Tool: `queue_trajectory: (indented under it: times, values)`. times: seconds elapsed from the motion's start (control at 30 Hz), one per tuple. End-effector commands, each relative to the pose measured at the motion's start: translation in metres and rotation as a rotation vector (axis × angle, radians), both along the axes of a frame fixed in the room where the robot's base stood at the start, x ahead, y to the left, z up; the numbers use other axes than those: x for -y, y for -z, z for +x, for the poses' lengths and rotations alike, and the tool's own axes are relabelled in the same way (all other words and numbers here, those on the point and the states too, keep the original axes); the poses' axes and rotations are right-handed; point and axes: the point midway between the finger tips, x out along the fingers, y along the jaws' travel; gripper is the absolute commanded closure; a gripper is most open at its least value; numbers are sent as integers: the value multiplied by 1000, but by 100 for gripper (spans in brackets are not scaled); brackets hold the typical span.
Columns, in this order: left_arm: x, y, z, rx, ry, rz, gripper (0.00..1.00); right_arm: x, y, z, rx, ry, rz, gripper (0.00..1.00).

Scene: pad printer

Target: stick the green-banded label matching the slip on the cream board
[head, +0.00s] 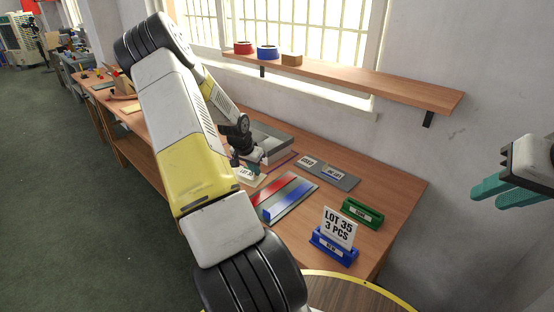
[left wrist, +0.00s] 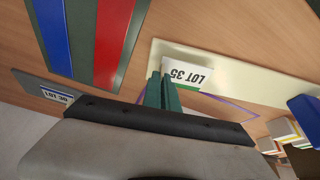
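The label (left wrist: 187,72) reads LOT 35 and has a green band along one edge. My left gripper (left wrist: 163,92) has its fingers close together at the label's edge and appears shut on it. The label overlaps the cream board (left wrist: 265,82) in the left wrist view; I cannot tell whether it touches the board. In the head view my left gripper (head: 246,163) is low over the bench, with the label (head: 245,173) beneath it. The slip (head: 340,227), reading LOT 35, 3 PCS, stands upright in a blue holder (head: 332,250). My right gripper (head: 508,190) is open and empty at the right.
A grey plate (head: 346,183) carries other labels. A green holder (head: 362,212) stands near the bench's right end. A shelf (head: 350,82) runs above the bench.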

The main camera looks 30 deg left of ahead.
Motion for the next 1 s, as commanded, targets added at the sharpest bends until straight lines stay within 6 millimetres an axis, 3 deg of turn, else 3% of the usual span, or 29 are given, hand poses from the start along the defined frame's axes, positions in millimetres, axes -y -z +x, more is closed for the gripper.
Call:
queue_trajectory:
  times: [1.0]
  values:
    - [0, 12, 0, 0, 0, 0, 100, 0, 0, 0, 0, 0, 0, 72]
